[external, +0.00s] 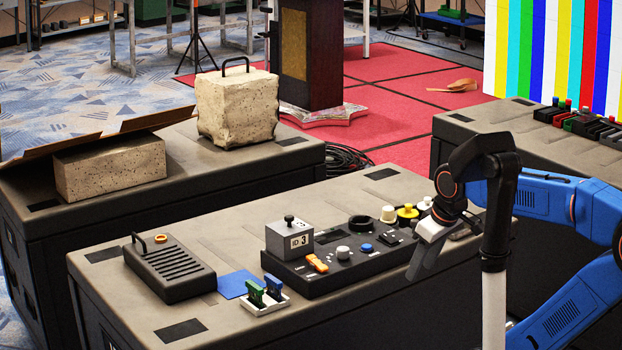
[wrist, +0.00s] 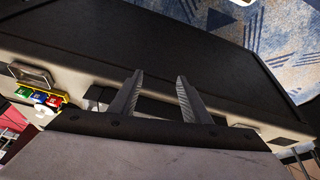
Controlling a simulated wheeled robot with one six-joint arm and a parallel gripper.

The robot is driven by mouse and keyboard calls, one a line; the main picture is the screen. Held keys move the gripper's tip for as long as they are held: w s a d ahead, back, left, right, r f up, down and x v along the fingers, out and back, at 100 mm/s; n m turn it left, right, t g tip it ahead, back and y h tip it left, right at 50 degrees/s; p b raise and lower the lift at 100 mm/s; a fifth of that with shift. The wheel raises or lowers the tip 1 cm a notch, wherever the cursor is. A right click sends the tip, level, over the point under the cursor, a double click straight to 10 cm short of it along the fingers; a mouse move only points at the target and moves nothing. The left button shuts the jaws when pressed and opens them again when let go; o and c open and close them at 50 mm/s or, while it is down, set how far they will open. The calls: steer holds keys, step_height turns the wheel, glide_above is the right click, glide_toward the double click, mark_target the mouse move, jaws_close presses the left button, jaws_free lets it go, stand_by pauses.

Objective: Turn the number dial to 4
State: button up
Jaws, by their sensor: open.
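A grey box (external: 289,240) with a small black knob (external: 289,219) on top stands at the left end of a black control panel (external: 340,268); its front label reads "ID 3". This looks like the number dial. My gripper (external: 420,265) hangs at the panel's right end, clear of the box and apart from it. In the wrist view its two fingers (wrist: 158,92) are spread with nothing between them. They are over the dark side of a case, and the dial does not show there.
The panel also carries an orange switch (external: 317,263), a white knob (external: 343,252), a blue button (external: 366,248) and a black ring (external: 360,223). Yellow (external: 407,213) and white round pieces stand behind it. A slotted black box (external: 169,268) and a white holder (external: 262,301) sit to the left.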

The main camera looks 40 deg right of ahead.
steer(key=w+a+r+n+g, duration=0.2)
steer(key=w+a+r+n, duration=0.2)
steer(key=w+r+n, duration=0.6)
steer(key=n+g, duration=0.2)
steer(key=n, duration=0.3)
glide_toward(344, 248)
step_height(344, 248, down, 9)
steer(key=shift+a+r, duration=0.1)
steer(key=shift+r, duration=0.05)
steer(key=shift+c, duration=0.3)
steer(key=c, duration=1)
